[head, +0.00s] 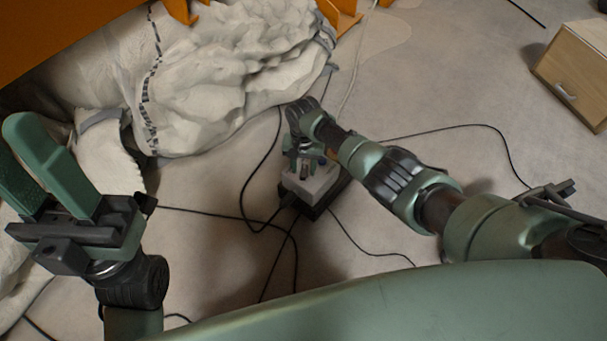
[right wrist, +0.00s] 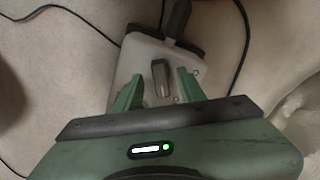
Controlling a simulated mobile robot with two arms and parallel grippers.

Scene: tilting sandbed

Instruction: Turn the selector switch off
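The selector switch (right wrist: 160,78) is a small dark grey upright lever on top of a light grey box (right wrist: 130,66) in the right wrist view. In the head view the box (head: 318,188) sits on the floor, partly hidden under my right gripper (head: 304,171). My right gripper is open, pointing down at the box. In the right wrist view its two green fingers (right wrist: 158,84) stand on either side of the lever, with a gap on both sides. Whether the fingertips touch the box top is unclear. My left gripper (head: 14,142) is open and empty at the far left.
Dark cables (head: 247,200) run across the floor around the box. A large pale, lumpy covered bed (head: 225,75) lies behind and left, beside orange frame parts (head: 340,18). A wooden cabinet (head: 572,70) stands at the far right. Floor right of the box is mostly free.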

